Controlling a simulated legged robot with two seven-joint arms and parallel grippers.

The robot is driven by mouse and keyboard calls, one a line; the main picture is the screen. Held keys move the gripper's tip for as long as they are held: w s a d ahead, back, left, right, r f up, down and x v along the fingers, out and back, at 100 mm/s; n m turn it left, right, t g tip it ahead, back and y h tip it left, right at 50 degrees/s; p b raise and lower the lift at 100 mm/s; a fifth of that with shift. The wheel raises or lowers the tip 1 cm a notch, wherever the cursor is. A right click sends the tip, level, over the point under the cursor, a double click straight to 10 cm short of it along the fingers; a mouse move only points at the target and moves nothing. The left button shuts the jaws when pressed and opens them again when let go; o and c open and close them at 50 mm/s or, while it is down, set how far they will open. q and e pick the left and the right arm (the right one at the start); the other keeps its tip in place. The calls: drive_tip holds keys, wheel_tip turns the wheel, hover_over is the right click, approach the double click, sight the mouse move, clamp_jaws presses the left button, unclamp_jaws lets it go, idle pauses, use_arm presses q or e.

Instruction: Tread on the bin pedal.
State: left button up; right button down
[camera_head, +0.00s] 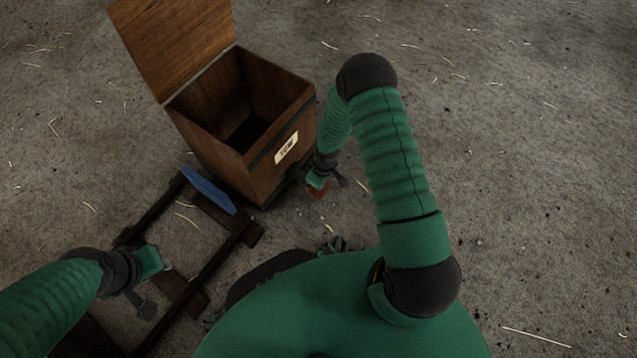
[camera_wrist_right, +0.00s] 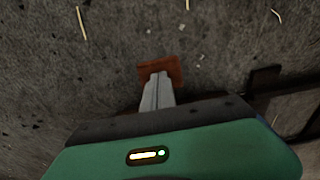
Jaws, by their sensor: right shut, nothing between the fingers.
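The bin (camera_head: 240,125) is a dark wooden box with a pale label on its front. Its lid (camera_head: 175,42) stands open, tilted back at the far left, and the inside looks dark and empty. The pedal (camera_head: 319,191) is a small orange-brown plate low at the bin's right front; it also shows in the right wrist view (camera_wrist_right: 176,67). My right gripper (camera_head: 317,183) is shut and empty, pointing down with its tips (camera_wrist_right: 158,76) over the pedal. I cannot tell how firmly they touch. My left gripper (camera_head: 165,266) hangs over a wooden frame; its fingers are unclear.
The dark ladder-like frame (camera_head: 205,262) lies left of my body, with a blue board (camera_head: 208,189) across its far end, close to the bin. Earthy ground (camera_head: 530,150) with straw bits is clear on the right.

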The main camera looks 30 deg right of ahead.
drive_tip(key=s+p, duration=0.1)
drive_tip(key=s+r+p, duration=0.1)
drive_tip(key=shift+s+d+r+p, duration=0.1)
drive_tip(key=shift+d+r+p, duration=0.05)
drive_tip(key=shift+d+p, duration=0.2)
drive_tip(key=shift+s+d, duration=0.1)
wheel_tip(320, 180, up, 16)
drive_tip(key=s+p, duration=0.1)
drive_tip(key=p, duration=0.9)
drive_tip(key=shift+s+d+r, duration=0.2)
drive_tip(key=shift+s+d, duration=0.05)
drive_tip(key=shift+d, duration=0.1)
